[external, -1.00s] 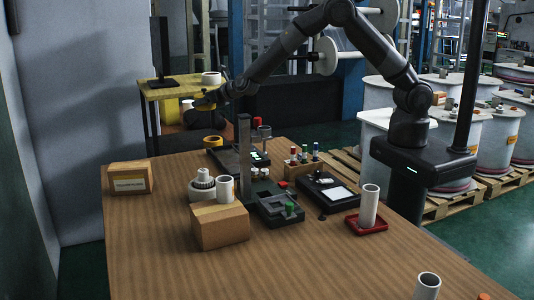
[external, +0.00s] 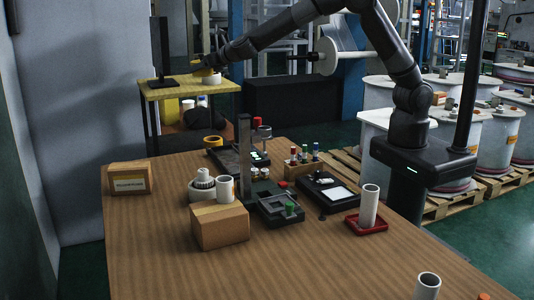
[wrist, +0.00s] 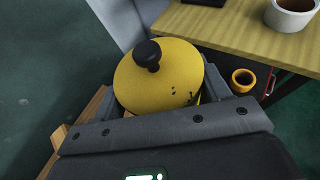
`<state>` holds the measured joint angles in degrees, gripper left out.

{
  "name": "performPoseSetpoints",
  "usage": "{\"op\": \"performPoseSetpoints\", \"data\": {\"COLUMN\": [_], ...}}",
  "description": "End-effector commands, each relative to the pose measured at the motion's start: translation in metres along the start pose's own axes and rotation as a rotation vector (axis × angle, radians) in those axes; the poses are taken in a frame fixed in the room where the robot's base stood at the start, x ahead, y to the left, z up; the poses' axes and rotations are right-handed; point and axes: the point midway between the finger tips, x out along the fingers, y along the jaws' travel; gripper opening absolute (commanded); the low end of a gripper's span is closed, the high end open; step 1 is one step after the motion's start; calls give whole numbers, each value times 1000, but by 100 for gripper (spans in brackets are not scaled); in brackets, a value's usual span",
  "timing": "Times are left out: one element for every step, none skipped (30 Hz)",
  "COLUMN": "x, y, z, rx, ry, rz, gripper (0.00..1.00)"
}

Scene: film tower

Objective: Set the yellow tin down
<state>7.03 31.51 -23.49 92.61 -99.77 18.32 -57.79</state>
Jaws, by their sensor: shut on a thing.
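The yellow tin (wrist: 160,78) has a domed yellow lid with a black knob and a few dark specks. My gripper (wrist: 158,98) is shut on it, with a finger on each side. In the external view the tin (external: 203,71) is a small yellow patch under my gripper (external: 205,66), in front of the yellow side table. It is held in the air; its underside is hidden.
The yellow side table (external: 185,89) bears a dark monitor (external: 164,55) and a white mug (wrist: 292,13) of dark liquid.

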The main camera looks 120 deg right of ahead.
Motion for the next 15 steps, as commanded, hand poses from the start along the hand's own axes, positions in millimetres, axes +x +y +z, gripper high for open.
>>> {"op": "performPoseSetpoints", "data": {"x": [-4,-6,-8,-10,-12,-16,-19,-22,-27,-30,-34,-39,-43,-47,-52], "y": [6,11,16,20,25,32,38,43,52,57,64,72,78,85,93], "z": [0,-1,-2,-3,-4,-5,-6,-8,-10,-11,-12,-14,-16,-17,-20], "rx": [-2,-4,-6,-7,-9,-12,-14,-16,-20,-22,-24,-27,-29,-32,-35], "ry": [-2,-3,-3,-3,-3,-3,-3,-4,-4,-5,-5,-6,-6,-6,-6], "rz": [7,11,16,20,26,34,39,45,54,60,66,76,82,89,99], "gripper": [37,37,37,37,37,37,37,37,37,37,37,37,37,37,37]}}
